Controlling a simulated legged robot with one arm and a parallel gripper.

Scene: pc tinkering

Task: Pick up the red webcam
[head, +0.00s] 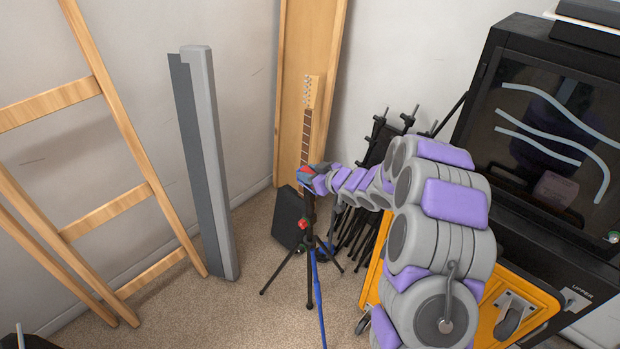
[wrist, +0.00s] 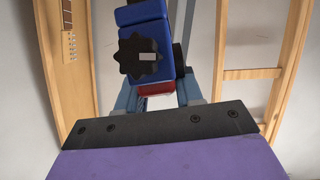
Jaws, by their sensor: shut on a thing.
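The red webcam (head: 307,170) is at the top of a black tripod (head: 308,262) with a blue leg or pole beside it, in front of a guitar neck. It shows in the wrist view as a small red piece (wrist: 155,90), mostly hidden. My gripper (head: 312,176) reaches in from the right and is shut on the webcam. In the wrist view my gripper (wrist: 158,97) has one blue-grey finger on each side of the red piece. A blue block with a black star-shaped knob (wrist: 143,57) is right against or just beyond it. I cannot tell whether the webcam is still attached to the tripod.
A wooden ladder (head: 122,207) and a grey upright panel (head: 212,150) stand at the left. A guitar neck (head: 305,135) leans behind the tripod. Black folded stands (head: 378,135) are behind my arm. A black cabinet (head: 540,140) and an orange case (head: 530,300) fill the right.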

